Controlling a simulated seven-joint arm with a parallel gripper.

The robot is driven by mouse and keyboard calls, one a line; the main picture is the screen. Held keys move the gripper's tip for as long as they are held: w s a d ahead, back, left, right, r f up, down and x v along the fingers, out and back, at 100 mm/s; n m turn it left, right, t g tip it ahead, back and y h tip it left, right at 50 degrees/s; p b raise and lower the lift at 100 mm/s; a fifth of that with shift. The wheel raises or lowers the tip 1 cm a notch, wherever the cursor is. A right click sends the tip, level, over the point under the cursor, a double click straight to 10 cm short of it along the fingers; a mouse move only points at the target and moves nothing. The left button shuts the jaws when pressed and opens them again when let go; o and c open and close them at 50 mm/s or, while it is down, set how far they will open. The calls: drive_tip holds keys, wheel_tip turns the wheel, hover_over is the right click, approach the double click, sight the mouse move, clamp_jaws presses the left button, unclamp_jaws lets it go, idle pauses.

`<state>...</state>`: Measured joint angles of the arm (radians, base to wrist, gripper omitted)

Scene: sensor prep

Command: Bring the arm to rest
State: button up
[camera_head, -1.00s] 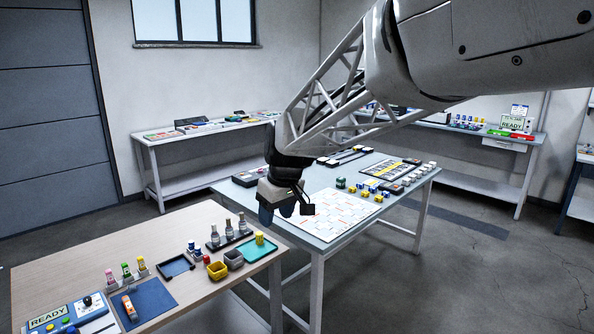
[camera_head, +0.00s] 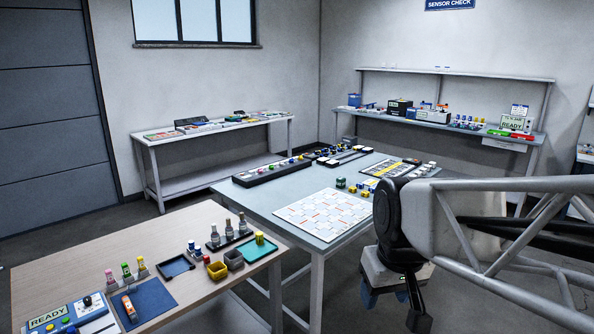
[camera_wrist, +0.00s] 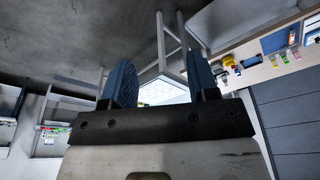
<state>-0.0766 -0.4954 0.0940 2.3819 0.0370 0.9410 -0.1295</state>
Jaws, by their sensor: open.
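My gripper (camera_head: 384,290) hangs at the lower right of the head view, in front of the right side of the grey-topped table (camera_head: 262,205). It is over the floor side, clear of both near tables. In the wrist view my gripper (camera_wrist: 160,85) shows two blue fingers set wide apart with nothing between them. Past the fingers, a table with a white patterned sheet shows in the distance. In the head view the fingertips are partly hidden by the wrist.
A wooden table (camera_head: 200,290) at the lower left holds a blue mat (camera_head: 155,303), a teal tray (camera_head: 262,250), small bottles and bins. The patterned sheet (camera_head: 325,213) lies on the grey table. A back bench (camera_head: 490,136) and a left bench (camera_head: 165,142) stand by the walls.

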drive_tip(key=s+d+f+m, duration=0.2)
drive_tip(key=s+d+f, duration=0.1)
drive_tip(key=s, duration=0.5)
drive_tip(key=shift+s+d+f+h, duration=0.3)
drive_tip(key=shift+d, duration=0.15)
